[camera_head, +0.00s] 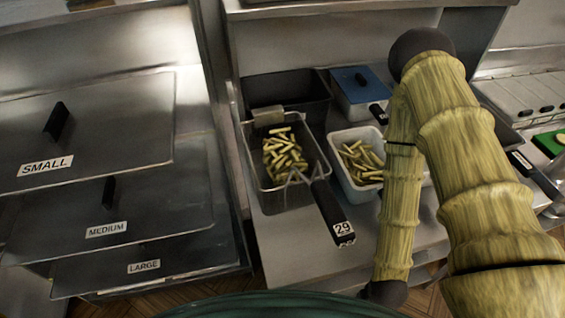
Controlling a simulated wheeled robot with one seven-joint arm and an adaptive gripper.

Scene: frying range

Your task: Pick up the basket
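The metal basket (286,196) stands on the steel counter, left of the picture's centre-right, with pale cut fries (285,155) inside. Its black handle (331,207) points toward the front right and bears a label reading 29. My bamboo-textured arm crosses the right part of the view, to the right of the basket and apart from it in the picture. My gripper cannot be made out in this view. Nothing is seen holding the basket.
A white tub (343,183) of fries stands right of the basket, partly behind my arm. A dark bin (292,88) and a blue-lidded container (358,85) stand behind. Counter (292,240) in front of the basket is bare.

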